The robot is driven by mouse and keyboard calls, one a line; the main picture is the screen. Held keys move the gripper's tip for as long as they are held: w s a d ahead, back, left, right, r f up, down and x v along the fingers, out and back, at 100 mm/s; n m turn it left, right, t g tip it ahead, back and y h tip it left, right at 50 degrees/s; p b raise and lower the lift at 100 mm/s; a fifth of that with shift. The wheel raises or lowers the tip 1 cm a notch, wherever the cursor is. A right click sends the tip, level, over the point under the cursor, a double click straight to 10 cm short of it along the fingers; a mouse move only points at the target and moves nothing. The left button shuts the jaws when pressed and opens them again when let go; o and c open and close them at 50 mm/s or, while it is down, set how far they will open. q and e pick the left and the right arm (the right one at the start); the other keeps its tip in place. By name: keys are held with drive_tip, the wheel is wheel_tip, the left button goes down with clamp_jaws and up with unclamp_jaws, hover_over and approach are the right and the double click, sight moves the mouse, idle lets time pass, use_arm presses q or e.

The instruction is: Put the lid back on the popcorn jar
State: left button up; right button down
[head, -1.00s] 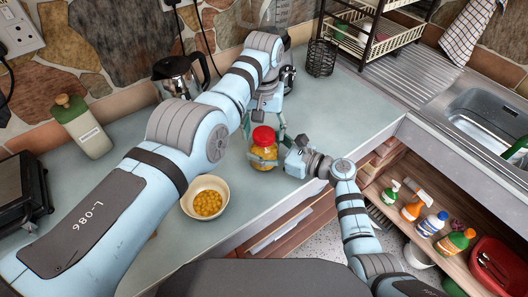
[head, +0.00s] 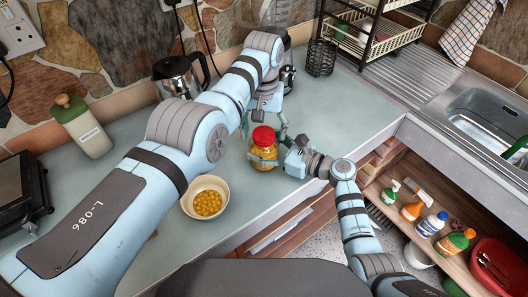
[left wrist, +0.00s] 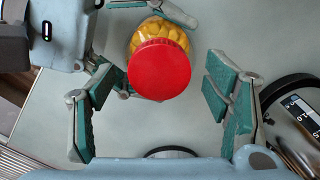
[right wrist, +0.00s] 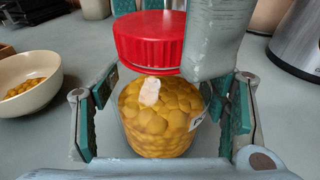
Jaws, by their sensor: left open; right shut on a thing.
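The popcorn jar (head: 264,160) stands upright on the counter, clear with yellow popcorn inside. Its red lid (head: 263,135) sits on the jar's mouth, covering it; in the right wrist view the lid (right wrist: 148,42) looks slightly off to the left, and whether it is screwed tight I cannot tell. My right gripper (head: 270,156) is shut around the jar's body (right wrist: 160,120). My left gripper (head: 264,123) is open above the lid, with its fingers apart on either side; in the left wrist view the lid (left wrist: 159,69) shows between and a little beyond them, untouched.
A bowl of popcorn (head: 207,190) stands left of the jar. A steel kettle (head: 181,75), a green-capped bottle (head: 83,127) and a black wire holder (head: 321,58) stand farther back. The counter's front edge runs close to the jar. The counter (head: 365,110) right of it is clear.

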use_arm(q)
drive_tip(key=shift+r, duration=0.1)
use_arm(e)
drive_tip(key=shift+f, duration=0.1)
use_arm(q)
wheel_tip(320, 180, up, 7)
drive_tip(key=shift+r, duration=0.2)
use_arm(e)
drive_tip(key=shift+c, duration=1.1)
unclamp_jaws()
drive_tip(key=v, duration=1.2)
drive_tip(key=shift+w, duration=0.1)
use_arm(q)
drive_tip(key=shift+f, duration=0.15)
